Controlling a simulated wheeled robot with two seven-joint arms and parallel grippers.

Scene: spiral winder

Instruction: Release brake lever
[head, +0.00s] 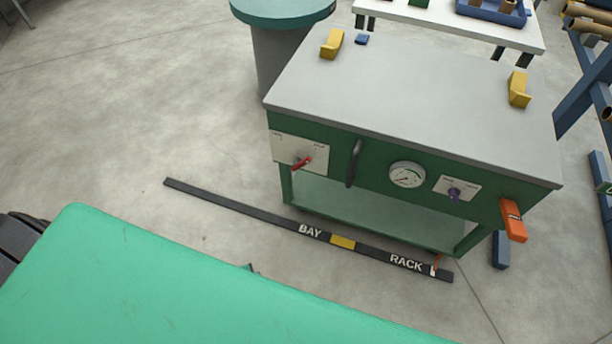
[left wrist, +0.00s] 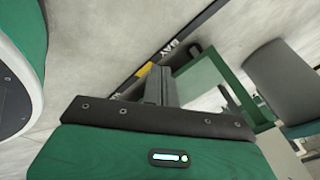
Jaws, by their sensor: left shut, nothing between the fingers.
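The grey-topped green machine (head: 410,80) stands on the floor right of centre in the head view. Its front has a red lever (head: 303,163) on a white plate, a dark upright handle (head: 353,163), a round gauge (head: 407,174) and a purple knob (head: 455,193). An orange lever (head: 513,221) hangs at the right front corner. I cannot tell from any readable label which is the brake lever. My left gripper (left wrist: 160,85) is shut and empty in the left wrist view, apart from the machine's green frame (left wrist: 211,80). The right gripper is out of view.
A dark floor strip (head: 240,207) marked BAY and RACK runs before the machine. A grey drum with a teal top (head: 283,12) stands behind left. A white table (head: 450,24) is behind, and blue racking (head: 585,95) is at right.

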